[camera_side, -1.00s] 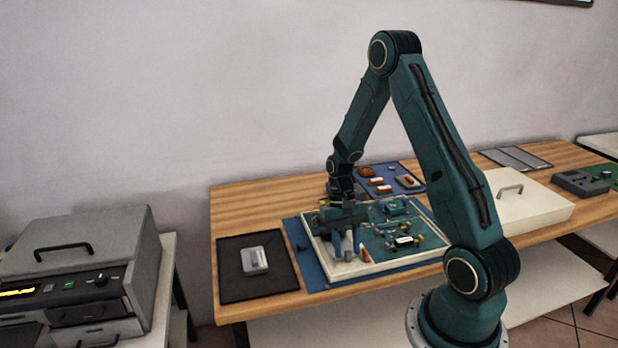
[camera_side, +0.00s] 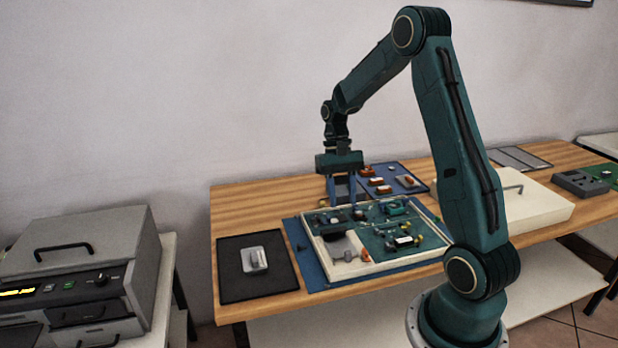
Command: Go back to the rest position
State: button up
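My gripper (camera_side: 342,198) hangs pointing down above the back of the white tray (camera_side: 398,264). Its two fingers are apart, and I see nothing held between them. Green circuit boards with small parts (camera_side: 395,236) lie in the tray. A pale space with a small orange-red part (camera_side: 364,254) shows at the tray's front left. The tray sits on a blue mat (camera_side: 314,277) on the wooden table (camera_side: 229,204).
A black mat (camera_side: 236,282) with a grey device (camera_side: 254,259) lies left of the tray. A blue panel with orange parts (camera_side: 394,179) lies behind. A white lidded box (camera_side: 535,208) stands at the right. A grey machine (camera_side: 80,262) stands far left. The air above the table's left is clear.

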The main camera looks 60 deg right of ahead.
jog(key=shift+d+r, duration=0.1)
jog(key=shift+r, duration=0.2)
jog(key=s+a+r+n+t+h, duration=0.3)
jog(key=a+r+n, duration=0.1)
jog(key=a+r, duration=0.7)
jog(key=s+a+r+n+t, duration=0.4)
jog(key=s+a+n+t, duration=0.1)
jog(key=s+a, duration=0.4)
jog(key=shift+s+a+t, duration=0.15)
jog(key=shift+s+t, duration=0.25)
jog(key=shift+s, duration=0.4)
jog(key=shift+r, duration=0.1)
